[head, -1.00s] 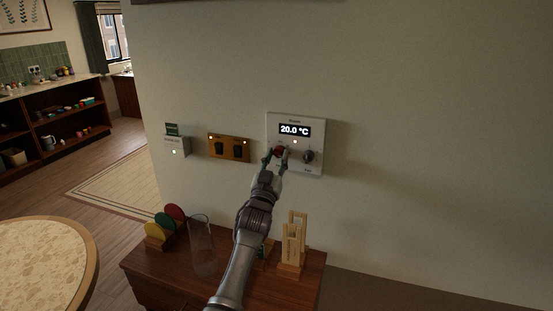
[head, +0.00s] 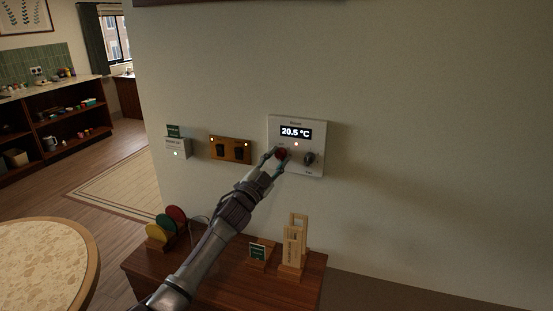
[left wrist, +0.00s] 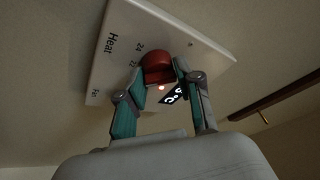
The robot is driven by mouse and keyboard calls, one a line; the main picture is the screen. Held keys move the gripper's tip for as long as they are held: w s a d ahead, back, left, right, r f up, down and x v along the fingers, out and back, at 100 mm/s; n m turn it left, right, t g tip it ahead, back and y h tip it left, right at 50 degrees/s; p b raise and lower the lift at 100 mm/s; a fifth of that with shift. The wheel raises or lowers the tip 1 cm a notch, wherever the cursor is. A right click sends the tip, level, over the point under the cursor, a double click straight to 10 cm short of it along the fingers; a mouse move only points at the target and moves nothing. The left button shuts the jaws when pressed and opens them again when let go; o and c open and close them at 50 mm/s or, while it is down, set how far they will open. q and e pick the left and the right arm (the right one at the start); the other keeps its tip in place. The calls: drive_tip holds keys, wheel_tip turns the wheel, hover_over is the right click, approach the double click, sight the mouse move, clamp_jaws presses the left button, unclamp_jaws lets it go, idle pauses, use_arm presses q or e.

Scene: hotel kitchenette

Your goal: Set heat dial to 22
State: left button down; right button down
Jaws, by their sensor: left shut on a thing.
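A white thermostat panel (head: 315,124) is on the wall, and its display (head: 296,132) reads 20.5 °C. The red heat dial (head: 281,154) is at its lower left, and a dark dial (head: 310,158) is at its lower right. My left gripper (head: 274,156) is shut on the red dial. In the left wrist view the red dial (left wrist: 157,66) sits between the fingers of the left gripper (left wrist: 160,80), beside the word "Heat" and scale marks including 24. The panel (left wrist: 120,35) looks tilted there, and the fingers partly cover the display. My right gripper is not in view.
A wooden switch plate (head: 230,149) and a small white box (head: 177,149) are on the wall to the left. Below is a wooden cabinet (head: 215,270) with colored discs (head: 165,225), a small green sign (head: 258,252) and a wooden holder (head: 294,245).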

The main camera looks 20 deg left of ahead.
use_arm(q)
drive_tip(key=shift+f+m+g+h, duration=0.15)
drive_tip(key=shift+m+g+h, duration=0.15)
drive_tip(key=shift+m, duration=0.5)
drive_tip(key=c, duration=0.8)
unclamp_jaws()
drive_tip(key=shift+s, duration=0.1)
drive_tip(key=v, duration=1.1)
drive_tip(key=shift+s+a, duration=0.15)
drive_tip(key=shift+s, duration=0.2)
drive_tip(key=shift+f, duration=0.15)
